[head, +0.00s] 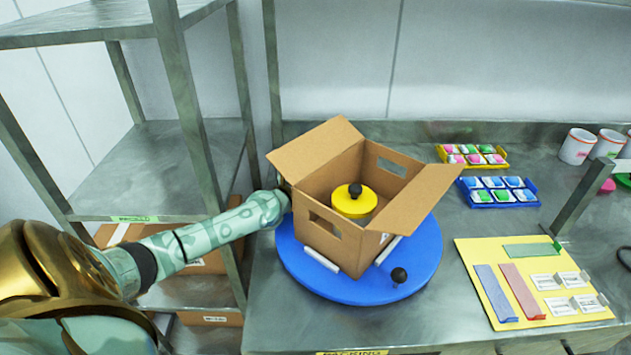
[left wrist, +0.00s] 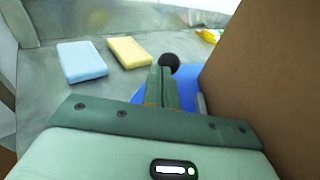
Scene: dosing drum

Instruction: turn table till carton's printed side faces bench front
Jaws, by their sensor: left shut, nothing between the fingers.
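The open brown carton (head: 340,245) stands on a round blue turntable (head: 430,255), turned at an angle to the bench front. Its near left side has a hand hole; its near right side shows a small white mark, and I cannot tell if this is the print. A black ball knob (head: 399,275) sits on the turntable's near right rim. My left gripper (left wrist: 160,85) is shut and empty, beside the carton wall (left wrist: 265,75). A black ball (left wrist: 170,62) shows just beyond its fingertips; contact is unclear. In the head view the carton hides the fingertips.
A yellow round piece with a black knob (head: 354,199) is inside the carton. White strips lie at its base. Blue and yellow trays (head: 497,192) and a yellow board (head: 490,265) occupy the right. A metal rack (head: 190,120) stands left. Blue (left wrist: 82,62) and yellow blocks (left wrist: 128,52) lie on the bench.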

